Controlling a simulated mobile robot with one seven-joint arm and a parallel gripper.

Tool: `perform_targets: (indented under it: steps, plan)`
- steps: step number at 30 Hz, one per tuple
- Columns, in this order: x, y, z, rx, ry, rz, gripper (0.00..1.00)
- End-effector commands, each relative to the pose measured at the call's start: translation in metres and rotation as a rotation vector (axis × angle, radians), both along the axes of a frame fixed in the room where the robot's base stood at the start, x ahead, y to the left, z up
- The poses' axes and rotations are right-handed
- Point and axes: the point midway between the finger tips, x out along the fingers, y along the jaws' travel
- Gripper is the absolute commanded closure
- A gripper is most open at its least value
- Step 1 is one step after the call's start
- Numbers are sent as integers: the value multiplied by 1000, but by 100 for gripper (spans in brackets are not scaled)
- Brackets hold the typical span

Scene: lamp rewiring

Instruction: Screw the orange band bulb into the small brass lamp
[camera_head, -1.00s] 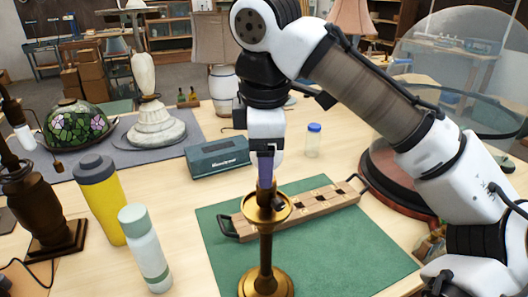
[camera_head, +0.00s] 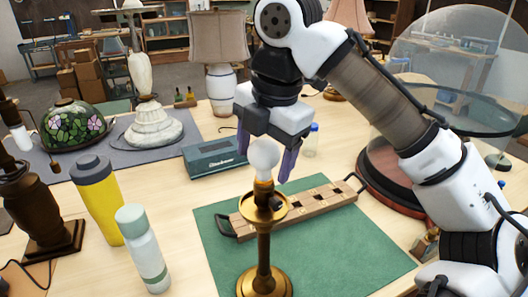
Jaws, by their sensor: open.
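The small brass lamp (camera_head: 265,245) stands upright on the green mat, with a round drip dish near its top. A white globe bulb (camera_head: 264,156) sits upright on top of the lamp's socket. An orange-brown strip shows at the bulb's foot; I cannot tell whether it is the bulb's band or part of the socket. My gripper (camera_head: 265,160) is open above the lamp, with its purple fingers apart on either side of the bulb. The right finger is clear of the bulb. Whether the bulb is fully seated cannot be seen.
A wooden rack with holes (camera_head: 320,201) lies behind the lamp on the green mat (camera_head: 350,250). A yellow bottle (camera_head: 100,205) and a pale bottle (camera_head: 142,245) stand left. A teal box (camera_head: 215,158) lies behind. A glass dome (camera_head: 450,70) is at the right.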

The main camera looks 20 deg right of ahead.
Motion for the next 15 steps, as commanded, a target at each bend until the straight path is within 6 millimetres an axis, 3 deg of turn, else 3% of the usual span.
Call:
perform_targets:
  steps: [2,12,15]
  plan:
    - [0,0,0,0,0,-1,30]
    - [0,0,0,0,0,-3,75]
    - [0,0,0,-1,0,-33,75]
